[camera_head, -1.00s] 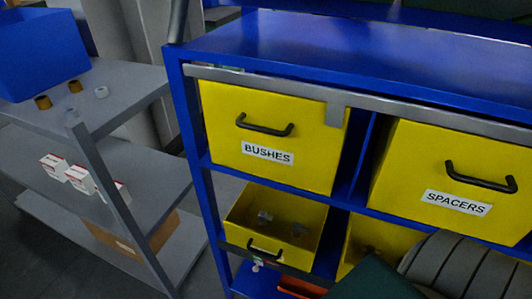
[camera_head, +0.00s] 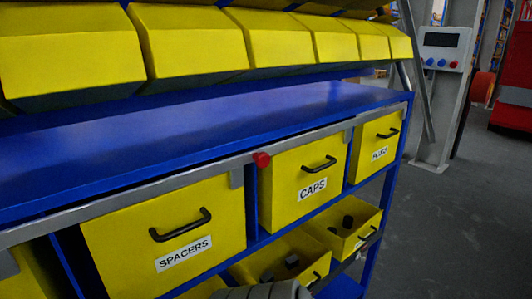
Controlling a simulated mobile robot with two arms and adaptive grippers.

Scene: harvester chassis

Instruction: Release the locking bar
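The locking bar (camera_head: 190,178) is a long grey metal strip. It runs along the front edge of the blue bench, across the tops of the yellow drawers. A red knob (camera_head: 262,159) sits on it between the SPACERS drawer (camera_head: 165,235) and the CAPS drawer (camera_head: 305,180). Grey tabs (camera_head: 237,177) hang from the bar over the drawer fronts. A third labelled drawer (camera_head: 378,145) is at the right; its label is too small to read surely. These drawers look shut.
The blue bench top (camera_head: 200,135) is bare. Yellow bins (camera_head: 190,45) line up above it. Open yellow bins (camera_head: 285,262) with dark parts sit below the drawers. A post with a control box (camera_head: 445,50) stands at the right. The floor (camera_head: 450,220) there is clear.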

